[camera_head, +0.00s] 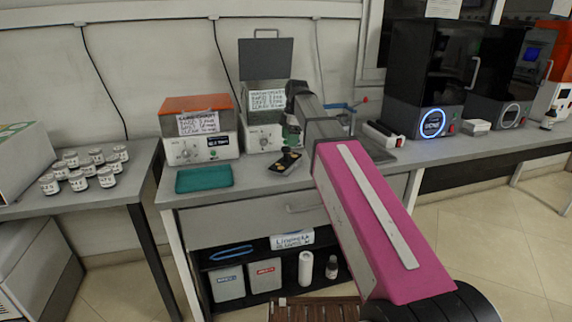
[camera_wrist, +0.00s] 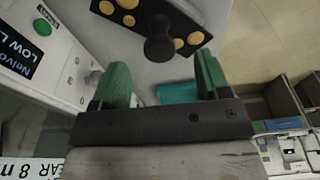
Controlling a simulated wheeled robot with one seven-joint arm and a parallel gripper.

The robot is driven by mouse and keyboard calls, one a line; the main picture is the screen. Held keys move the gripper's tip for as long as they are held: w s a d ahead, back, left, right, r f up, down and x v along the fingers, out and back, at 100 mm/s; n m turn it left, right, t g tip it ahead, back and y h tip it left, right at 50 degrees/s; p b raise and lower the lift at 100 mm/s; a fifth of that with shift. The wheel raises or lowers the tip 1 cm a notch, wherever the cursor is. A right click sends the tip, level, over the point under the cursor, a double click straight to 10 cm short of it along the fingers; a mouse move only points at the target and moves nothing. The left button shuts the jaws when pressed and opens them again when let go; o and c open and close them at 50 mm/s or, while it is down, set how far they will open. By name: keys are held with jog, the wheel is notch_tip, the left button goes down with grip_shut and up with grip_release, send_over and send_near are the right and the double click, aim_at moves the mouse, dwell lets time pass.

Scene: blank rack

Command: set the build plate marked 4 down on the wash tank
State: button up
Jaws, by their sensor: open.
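A dark build plate (camera_head: 285,162) with small yellow discs lies on the bench below my gripper (camera_head: 292,133). In the wrist view, the plate (camera_wrist: 127,19) is cut off by the top edge, and a black knob (camera_wrist: 159,42) stands up from it. No number 4 can be read on it. My gripper's green fingers (camera_wrist: 160,82) are apart with nothing between them; the knob is beyond the fingertips. Two grey machines stand behind: one with an open lid (camera_head: 266,58), one with an orange cover (camera_head: 196,104). Their labels are too small to tell which is the wash tank.
A teal tray (camera_head: 204,179) lies at the bench's front left. A small red-and-white box (camera_head: 383,134) and black cabinets (camera_head: 430,75) are to the right. Several jars (camera_head: 88,168) stand on the left table. Bare bench (camera_head: 235,192) shows in front of the plate.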

aim_at(286, 148)
jog(key=shift+s+a+f, duration=0.1)
jog(key=shift+a+f, duration=0.1)
jog(key=shift+f, duration=0.75)
jog(key=shift+w+a+f, duration=0.1)
jog(key=shift+a+f, duration=0.1)
jog(key=shift+f, duration=0.8)
jog(key=shift+s+a+f, duration=0.1)
jog(key=shift+a+f, duration=0.1)
jog(key=shift+f, duration=0.75)
jog(key=shift+c, duration=0.3)
grip_shut()
jog(key=shift+r, duration=0.2)
